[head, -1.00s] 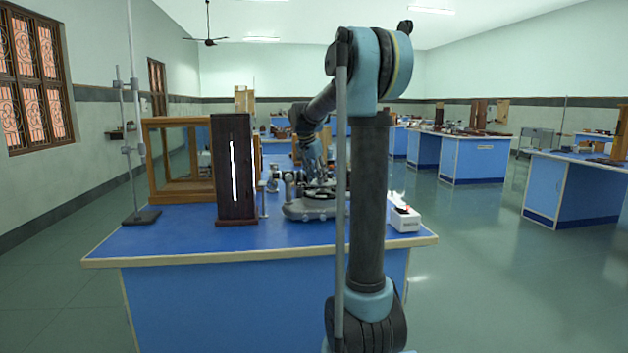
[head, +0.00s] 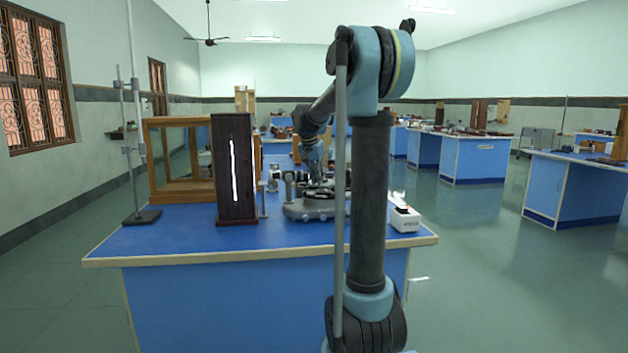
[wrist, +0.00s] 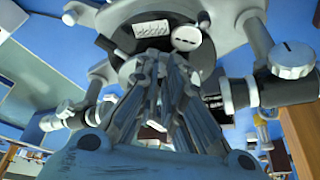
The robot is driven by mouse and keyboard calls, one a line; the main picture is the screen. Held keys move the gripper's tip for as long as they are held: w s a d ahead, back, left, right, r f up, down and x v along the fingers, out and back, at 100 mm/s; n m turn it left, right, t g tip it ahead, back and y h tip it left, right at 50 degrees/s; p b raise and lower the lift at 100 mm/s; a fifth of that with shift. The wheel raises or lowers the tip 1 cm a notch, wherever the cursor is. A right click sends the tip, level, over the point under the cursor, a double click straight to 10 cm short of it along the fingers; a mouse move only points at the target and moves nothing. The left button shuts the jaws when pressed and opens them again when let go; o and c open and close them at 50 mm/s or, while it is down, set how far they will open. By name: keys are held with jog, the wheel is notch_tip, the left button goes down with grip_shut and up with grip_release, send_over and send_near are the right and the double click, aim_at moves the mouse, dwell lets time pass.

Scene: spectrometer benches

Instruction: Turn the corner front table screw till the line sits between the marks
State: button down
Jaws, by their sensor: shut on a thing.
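The spectrometer (head: 318,208) stands on the near blue bench, partly hidden behind my arm in the head view. In the wrist view its dark round table (wrist: 125,38) fills the upper middle. A silver slotted knob (wrist: 187,38) and a small white plate with dark marks (wrist: 152,28) sit on it. My gripper (wrist: 155,62) points at this table, its fingers close together, shut on a table screw that the fingertips mostly hide. In the head view my gripper (head: 316,180) is over the spectrometer. I cannot make out the line against the marks.
Spectrometer tubes with a large silver knob (wrist: 291,60) flank my fingers at right. A dark slit lamp box (head: 233,195), a wooden frame case (head: 165,190) and a stand (head: 142,216) are left. A white box (head: 404,219) is right. The bench front is clear.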

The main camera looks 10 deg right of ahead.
jog(key=shift+n+y, duration=0.3)
jog(key=shift+n, duration=0.7)
jog(key=c, duration=1.7)
grip_release()
jog(key=shift+o, duration=0.2)
jog(key=v, duration=1.2)
jog(key=shift+s, duration=0.25)
jog(key=shift+f, duration=0.15)
